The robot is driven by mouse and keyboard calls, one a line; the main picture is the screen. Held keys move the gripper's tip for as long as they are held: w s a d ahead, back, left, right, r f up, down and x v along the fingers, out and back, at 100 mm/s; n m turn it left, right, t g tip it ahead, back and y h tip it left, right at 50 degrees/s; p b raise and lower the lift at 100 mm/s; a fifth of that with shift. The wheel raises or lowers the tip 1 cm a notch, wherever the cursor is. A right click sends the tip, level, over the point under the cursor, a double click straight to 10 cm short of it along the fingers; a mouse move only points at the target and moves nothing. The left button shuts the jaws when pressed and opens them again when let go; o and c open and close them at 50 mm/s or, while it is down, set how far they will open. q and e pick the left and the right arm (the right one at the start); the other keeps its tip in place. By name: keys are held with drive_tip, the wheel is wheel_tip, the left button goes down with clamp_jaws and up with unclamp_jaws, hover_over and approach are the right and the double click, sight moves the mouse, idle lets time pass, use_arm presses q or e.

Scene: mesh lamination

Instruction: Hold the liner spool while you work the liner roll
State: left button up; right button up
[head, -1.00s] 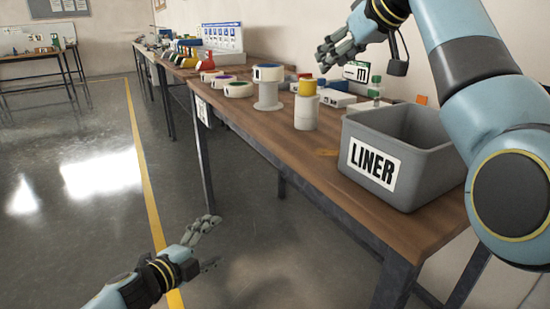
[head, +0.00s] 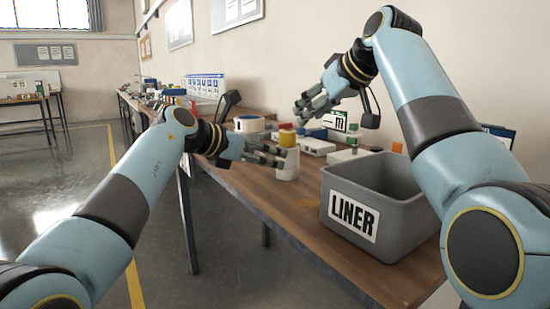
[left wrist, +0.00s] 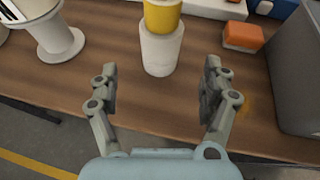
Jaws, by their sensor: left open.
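A white upright cylinder (head: 287,166) with a yellow roll (head: 287,139) on top stands on the wooden bench; I take these as the liner spool and roll. In the left wrist view the white cylinder (left wrist: 161,52) is straight ahead, beyond the fingertips, with the yellow roll (left wrist: 162,14) cut by the top edge. My left gripper (head: 280,157) reaches in from the left at the cylinder's height; its fingers are spread (left wrist: 160,68) with nothing between them. My right gripper (head: 312,107) hangs above and slightly right of the roll, fingers apart, apparently empty.
A grey bin (head: 385,222) marked LINER stands right of the cylinder, near the bench's front edge. A flanged white spool (left wrist: 58,38) stands to the left. An orange block (left wrist: 243,37) lies on the right. Bare bench (head: 270,190) shows in front.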

sight(287, 160)
use_arm(q)
drive_tip(key=x, duration=0.9)
drive_tip(key=shift+w+d+f, duration=0.1)
drive_tip(key=shift+w, duration=0.05)
clamp_jaws()
idle(0.7)
idle(0.8)
